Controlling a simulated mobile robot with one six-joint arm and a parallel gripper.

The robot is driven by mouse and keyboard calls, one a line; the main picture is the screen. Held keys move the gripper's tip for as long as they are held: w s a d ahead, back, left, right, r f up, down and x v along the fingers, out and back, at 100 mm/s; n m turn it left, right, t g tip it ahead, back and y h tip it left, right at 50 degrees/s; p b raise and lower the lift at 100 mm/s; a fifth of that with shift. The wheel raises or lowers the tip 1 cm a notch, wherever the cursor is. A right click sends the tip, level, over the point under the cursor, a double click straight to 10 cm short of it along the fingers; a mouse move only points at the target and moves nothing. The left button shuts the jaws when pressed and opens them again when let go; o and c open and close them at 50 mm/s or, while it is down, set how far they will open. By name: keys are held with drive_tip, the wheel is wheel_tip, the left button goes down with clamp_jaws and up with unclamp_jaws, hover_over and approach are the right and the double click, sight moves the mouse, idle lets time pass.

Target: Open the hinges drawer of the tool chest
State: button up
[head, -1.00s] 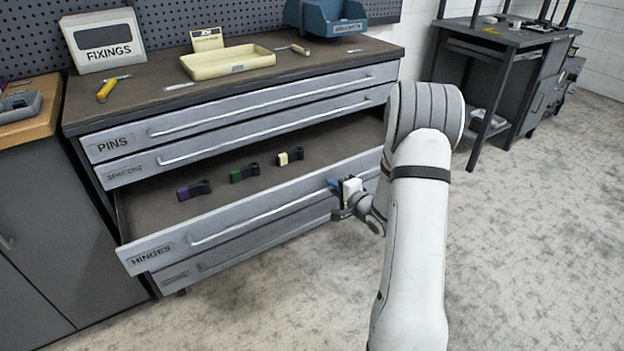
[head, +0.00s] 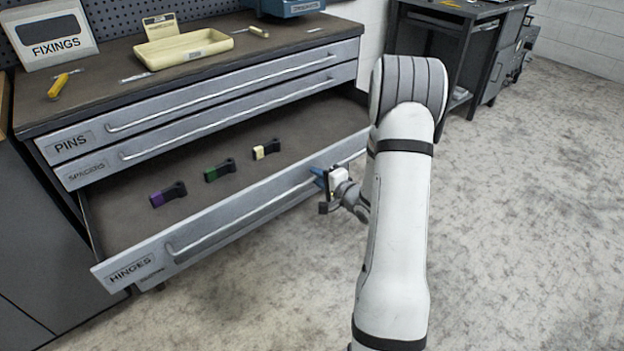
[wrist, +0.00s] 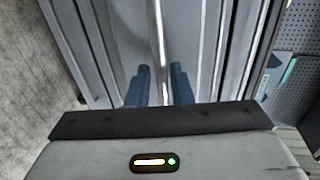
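The hinges drawer (head: 210,225) of the grey tool chest is pulled well out, with its HINGES label (head: 130,268) at the front left. Its long bar handle (head: 235,218) runs along the front. My gripper (head: 318,178) is at the right end of this handle. In the wrist view, the handle (wrist: 160,45) runs between the two blue fingers (wrist: 160,85), which appear closed around it. Purple (head: 168,194), green (head: 219,170) and cream (head: 266,149) pieces with dark ends lie inside the drawer. My arm hides the drawer's right end.
The PINS drawer (head: 85,138) and the spacers drawer (head: 100,168) above are shut. A cream tray (head: 184,48), a FIXINGS box (head: 48,35) and a blue bin (head: 290,6) stand on top. Open floor (head: 540,230) lies to the right; a dark bench (head: 465,40) stands behind it.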

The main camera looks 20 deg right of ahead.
drive_tip(key=shift+o, duration=0.9)
drive_tip(key=shift+a, duration=0.25)
drive_tip(key=shift+r, duration=0.1)
drive_tip(key=p+v, duration=0.1)
drive_tip(key=v, duration=0.6)
drive_tip(key=shift+s+d+p, duration=0.15)
drive_tip(key=shift+s+p, duration=0.2)
drive_tip(key=shift+r, duration=0.15)
wheel_tip(320, 180, up, 19)
drive_tip(key=s+a+n+g+h+p, duration=0.1)
drive_tip(key=a+n+g+h+p, duration=0.1)
drive_tip(key=n+g+h+p, duration=0.7)
drive_tip(key=s+a+r+n+g+y+p, duration=0.1)
drive_tip(key=s+a+r+n+y+p, duration=0.1)
drive_tip(key=s+a+r+p, duration=0.4)
drive_tip(key=s+a+r+n+g+y+p, duration=0.2)
drive_tip(key=s+a+r+p, duration=0.4)
drive_tip(key=s+r, duration=0.6)
drive_tip(key=s+a+n, duration=0.1)
drive_tip(key=s+a, duration=0.1)
drive_tip(key=s, duration=0.1)
drive_tip(key=shift+s+n+g, duration=0.25)
drive_tip(key=shift+n+g, duration=0.05)
